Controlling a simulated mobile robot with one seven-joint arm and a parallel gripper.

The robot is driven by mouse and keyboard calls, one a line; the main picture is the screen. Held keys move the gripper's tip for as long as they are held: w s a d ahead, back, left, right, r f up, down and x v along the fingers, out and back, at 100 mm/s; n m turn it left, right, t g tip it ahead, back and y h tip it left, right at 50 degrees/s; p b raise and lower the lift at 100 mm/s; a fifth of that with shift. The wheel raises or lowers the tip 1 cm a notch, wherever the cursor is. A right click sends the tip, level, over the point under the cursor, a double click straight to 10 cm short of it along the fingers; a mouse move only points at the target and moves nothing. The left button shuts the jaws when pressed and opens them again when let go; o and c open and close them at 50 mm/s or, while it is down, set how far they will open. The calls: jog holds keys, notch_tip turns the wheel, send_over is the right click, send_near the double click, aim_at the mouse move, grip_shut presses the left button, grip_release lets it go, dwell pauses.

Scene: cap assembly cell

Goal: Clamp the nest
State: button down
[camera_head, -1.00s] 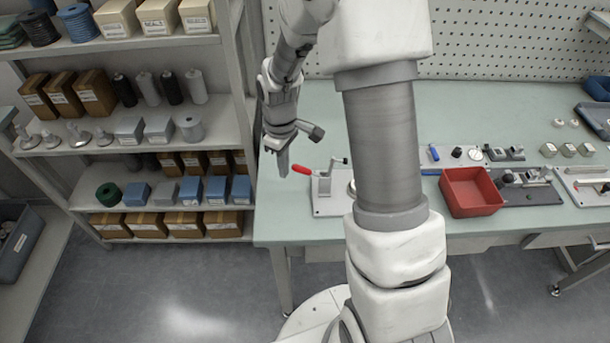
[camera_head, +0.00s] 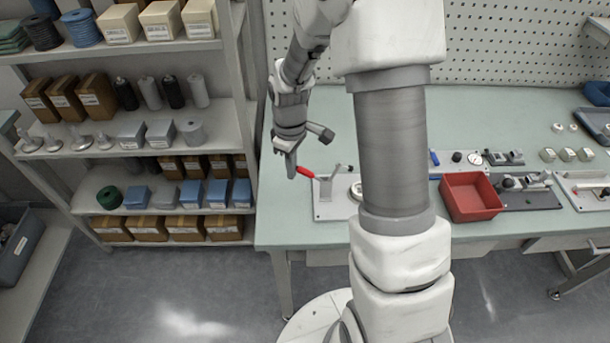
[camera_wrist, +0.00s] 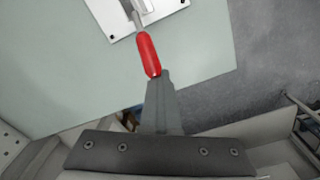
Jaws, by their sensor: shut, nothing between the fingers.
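The toggle clamp's red handle (camera_head: 305,172) points left from the clamp on a light fixture plate (camera_head: 324,209) at the left part of the bench. The handle also shows in the wrist view (camera_wrist: 149,54), with a corner of the plate (camera_wrist: 172,6) above it. My gripper (camera_head: 291,172) is shut and empty, pointing down just left of the handle's free end. In the wrist view my fingertips (camera_wrist: 158,76) are at the handle's end; I cannot tell whether they touch it. A round pale part (camera_head: 356,190), likely the nest, is mostly hidden behind my arm.
A red bin (camera_head: 472,196) stands on the bench right of my arm. Further right are a dark fixture (camera_head: 530,198) and small parts. A shelf rack (camera_head: 232,140) stands close on the left. The green bench top (camera_head: 290,225) is clear near its left front corner.

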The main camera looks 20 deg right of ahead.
aim_at(309, 173)
jog(key=shift+s+d+f, duration=0.25)
jog(key=shift+s+d, duration=0.35)
jog(key=shift+d, duration=0.25)
jog(key=shift+s+d+r, duration=0.2)
jog(key=shift+s+d, duration=0.1)
jog(key=shift+d, duration=0.2)
jog(key=shift+s+d+r, duration=0.15)
jog(key=shift+s+d, duration=0.1)
jog(key=shift+d, duration=0.25)
jog(key=shift+w+d+f, duration=0.1)
jog(key=shift+w+d, duration=0.1)
jog(key=shift+d, duration=0.1)
jog(key=shift+a+p, duration=0.25)
jog(key=shift+p, duration=0.05)
jog(key=shift+w+a+r, duration=0.15)
jog(key=shift+w+a, duration=0.15)
jog(key=shift+a, duration=0.25)
jog(key=shift+w+a+r, duration=0.1)
jog(key=shift+w+a, duration=0.15)
jog(key=shift+a, duration=0.25)
jog(key=shift+r+p, duration=2.55)
jog(key=shift+r, duration=1)
